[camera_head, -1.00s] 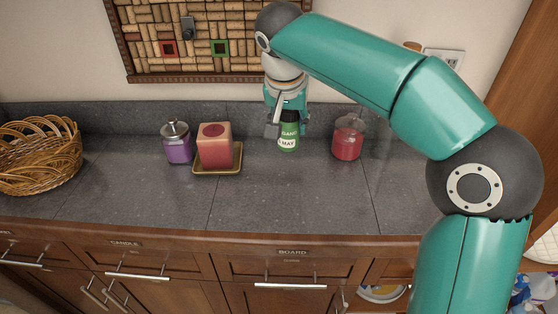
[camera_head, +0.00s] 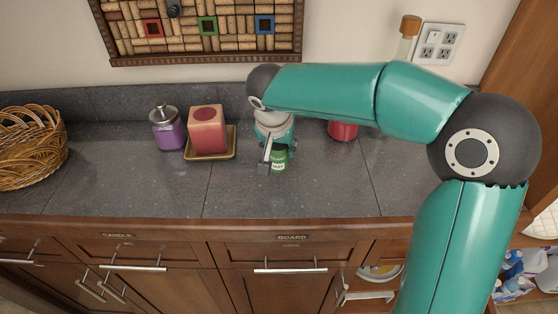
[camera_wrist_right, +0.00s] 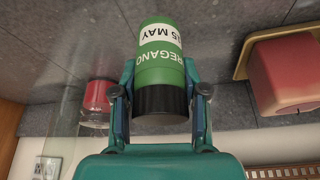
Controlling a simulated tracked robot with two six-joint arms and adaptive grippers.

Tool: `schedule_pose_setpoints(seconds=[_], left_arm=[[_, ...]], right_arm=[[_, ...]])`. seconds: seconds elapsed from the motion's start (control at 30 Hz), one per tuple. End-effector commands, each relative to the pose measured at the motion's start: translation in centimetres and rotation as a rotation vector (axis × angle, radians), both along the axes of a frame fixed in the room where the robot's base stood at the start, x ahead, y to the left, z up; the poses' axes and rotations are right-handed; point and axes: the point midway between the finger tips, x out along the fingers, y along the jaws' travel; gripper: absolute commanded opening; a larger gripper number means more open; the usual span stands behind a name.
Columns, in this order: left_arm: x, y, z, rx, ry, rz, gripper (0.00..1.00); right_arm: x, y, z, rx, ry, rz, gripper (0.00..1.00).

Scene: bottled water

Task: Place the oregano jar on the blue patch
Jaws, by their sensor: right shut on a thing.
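The oregano jar (camera_head: 279,160) is green with a white label and a black lid. It also shows in the right wrist view (camera_wrist_right: 158,65), with OREGANO and MAY legible. My right gripper (camera_head: 272,157) is shut on it near the lid end; in the right wrist view the fingers (camera_wrist_right: 160,100) clasp it from both sides. The jar is over the middle of the grey counter; whether its base touches the surface I cannot tell. A blue square patch (camera_head: 264,24) is on the cork board on the wall behind. My left gripper is not in view.
A red candle (camera_head: 208,130) on a gold tray (camera_head: 232,146) and a purple jar (camera_head: 167,128) stand left of my gripper. A red jar (camera_head: 343,131) is at the right, partly behind my arm. A wicker basket (camera_head: 30,148) is far left. The front counter is clear.

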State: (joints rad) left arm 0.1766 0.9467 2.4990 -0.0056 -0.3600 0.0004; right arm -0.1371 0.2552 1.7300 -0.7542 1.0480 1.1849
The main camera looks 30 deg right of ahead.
Motion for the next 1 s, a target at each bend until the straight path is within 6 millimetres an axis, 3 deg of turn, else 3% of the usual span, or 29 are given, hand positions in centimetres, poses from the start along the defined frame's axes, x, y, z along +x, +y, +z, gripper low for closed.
schedule_pose_setpoints(seconds=[0.4, 0.8, 0.83, 0.93, 1.0], left_arm=[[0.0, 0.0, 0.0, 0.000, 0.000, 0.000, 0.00], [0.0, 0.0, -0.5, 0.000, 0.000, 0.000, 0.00], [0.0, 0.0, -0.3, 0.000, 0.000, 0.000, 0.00], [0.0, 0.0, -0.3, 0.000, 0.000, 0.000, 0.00], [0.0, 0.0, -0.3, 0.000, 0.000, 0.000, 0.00]], right_arm=[[0.0, -0.1, -4.4, 0.001, 0.000, -0.001, 0.07], [0.0, -0.1, -4.9, 0.001, -0.001, -0.001, 0.07], [0.0, -0.1, -4.7, 0.001, -0.001, -0.001, 0.48], [0.0, 0.0, -4.7, 0.001, -0.001, -0.001, 0.65], [0.0, 0.0, -4.7, 0.001, -0.001, -0.001, 0.68]])
